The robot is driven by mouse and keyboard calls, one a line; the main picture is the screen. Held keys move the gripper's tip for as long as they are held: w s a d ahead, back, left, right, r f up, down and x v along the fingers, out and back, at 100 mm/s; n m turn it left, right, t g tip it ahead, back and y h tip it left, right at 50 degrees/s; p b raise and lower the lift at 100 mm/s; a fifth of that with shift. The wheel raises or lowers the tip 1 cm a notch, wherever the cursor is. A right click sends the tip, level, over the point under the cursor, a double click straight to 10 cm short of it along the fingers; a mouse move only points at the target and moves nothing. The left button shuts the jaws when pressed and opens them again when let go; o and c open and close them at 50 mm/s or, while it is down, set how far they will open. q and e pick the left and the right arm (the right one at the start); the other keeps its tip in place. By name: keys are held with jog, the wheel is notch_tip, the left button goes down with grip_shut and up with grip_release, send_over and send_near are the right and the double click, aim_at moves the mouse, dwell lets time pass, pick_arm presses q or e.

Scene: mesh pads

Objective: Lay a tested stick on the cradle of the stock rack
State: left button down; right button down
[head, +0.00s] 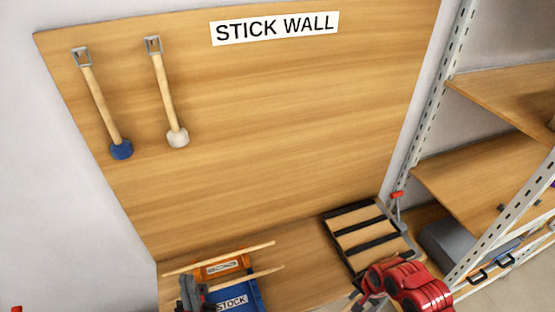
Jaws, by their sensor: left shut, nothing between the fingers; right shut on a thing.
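Two pale sticks lie slantwise over the orange and blue stock rack (232,300), lettered STOCK. The far stick (220,258) crosses above the orange part; the near stick (255,275) crosses above the blue part. I cannot tell whether they rest in a cradle. My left gripper (192,288), dark grey, is shut and empty near the left end of the near stick. My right gripper (358,299) is at the bottom edge, below the slatted pad, partly hidden by my red arm. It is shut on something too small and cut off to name.
Two mallet-like sticks, one blue-headed (121,149) and one white-headed (178,137), hang on the wooden stick wall (280,110). A pad with dark straps (365,235) lies right of the rack. Wooden shelves (480,165) with white metal posts stand at the right. Bare bench shows between rack and pad.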

jog(key=w+a+n+g+b, duration=0.1)
jog(key=w+a+n+b, duration=0.4)
jog(key=n+b, duration=0.4)
jog(key=a+b, duration=0.1)
jog(key=b, duration=0.2)
jog(key=shift+w+n+g+y, duration=0.3)
jog(key=shift+n, duration=0.1)
